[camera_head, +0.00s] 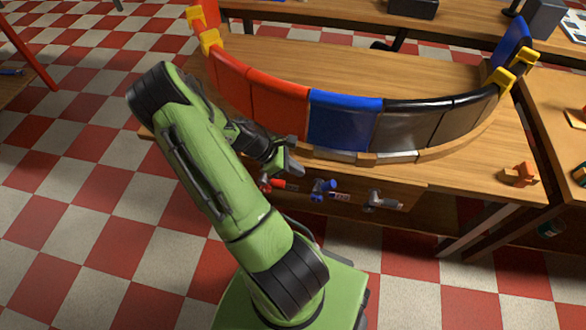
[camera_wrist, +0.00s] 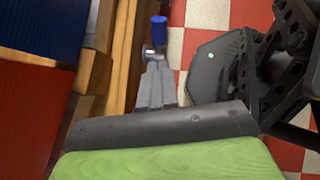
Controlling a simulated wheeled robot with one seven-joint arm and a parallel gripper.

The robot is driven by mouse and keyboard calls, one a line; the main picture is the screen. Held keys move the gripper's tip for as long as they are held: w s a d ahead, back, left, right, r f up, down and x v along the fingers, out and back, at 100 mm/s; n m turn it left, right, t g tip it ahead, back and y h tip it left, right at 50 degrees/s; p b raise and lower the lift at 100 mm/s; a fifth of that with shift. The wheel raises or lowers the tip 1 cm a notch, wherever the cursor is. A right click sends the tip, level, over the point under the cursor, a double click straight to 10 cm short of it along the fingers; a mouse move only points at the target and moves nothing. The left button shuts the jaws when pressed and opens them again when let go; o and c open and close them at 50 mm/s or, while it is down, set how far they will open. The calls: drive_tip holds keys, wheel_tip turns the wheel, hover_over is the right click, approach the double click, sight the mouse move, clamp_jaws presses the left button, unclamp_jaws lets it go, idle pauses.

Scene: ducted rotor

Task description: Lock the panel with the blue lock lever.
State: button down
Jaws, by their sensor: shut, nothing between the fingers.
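The blue lock lever (camera_head: 324,187) is on the front face of the wooden bench, between a red lever (camera_head: 277,184) and a grey lever (camera_head: 383,200). The blue panel (camera_head: 344,120) stands upright in the middle of the curved row above it. My gripper (camera_head: 294,166) is shut and empty, up and left of the blue lever in the head view. In the wrist view, the gripper's grey fingers (camera_wrist: 155,72) point toward the blue lever (camera_wrist: 159,30), which shows just beyond their tips. I cannot tell whether they touch its grey base.
Red panels (camera_head: 276,98) and black panels (camera_head: 410,125) flank the blue one on the curved wooden base. Yellow clamps (camera_head: 209,41) sit at the curve's ends. An orange part (camera_head: 520,174) lies on the bench at right. The checkered floor at left is mostly clear.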

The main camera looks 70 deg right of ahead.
sight(325, 185)
drive_tip(key=b+x, duration=0.1)
drive_tip(key=x, duration=0.4)
drive_tip(key=b+x, duration=0.1)
drive_tip(key=x, duration=0.3)
drive_tip(key=shift+s+d+f+b, duration=0.1)
drive_tip(key=shift+s+d+b, duration=0.05)
drive_tip(key=shift+s+b, duration=0.3)
